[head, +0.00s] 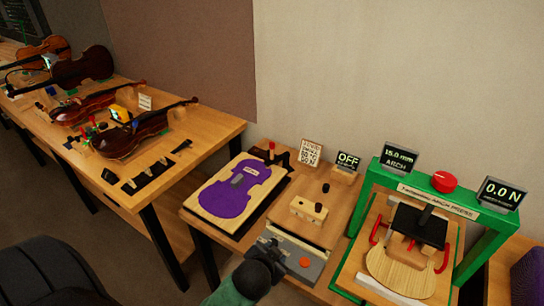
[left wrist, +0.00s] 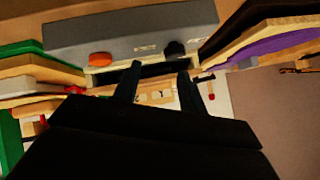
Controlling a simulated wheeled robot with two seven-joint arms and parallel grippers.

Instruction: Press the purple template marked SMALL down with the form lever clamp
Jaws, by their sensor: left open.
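A purple violin-shaped template (head: 240,196) lies on a pale wooden form board on the bench. A small grey piece or label (head: 237,180) sits on it; its lettering is too small to read. A lever with a red knob (head: 271,146) stands at the board's back right corner, apparently the form lever clamp. The template's edge also shows at the right of the left wrist view (left wrist: 262,45). My left gripper (head: 272,243) is open and empty, near the grey control box and right of the form; its two dark fingers (left wrist: 157,82) stand apart. My right gripper is out of view.
The grey box (head: 288,260) carries an orange button (head: 304,262). A wooden block with dark knobs (head: 309,209) stands behind it. A green arch press (head: 458,222) holding a pale plate is at right. Another table (head: 190,110) with several violins is at left.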

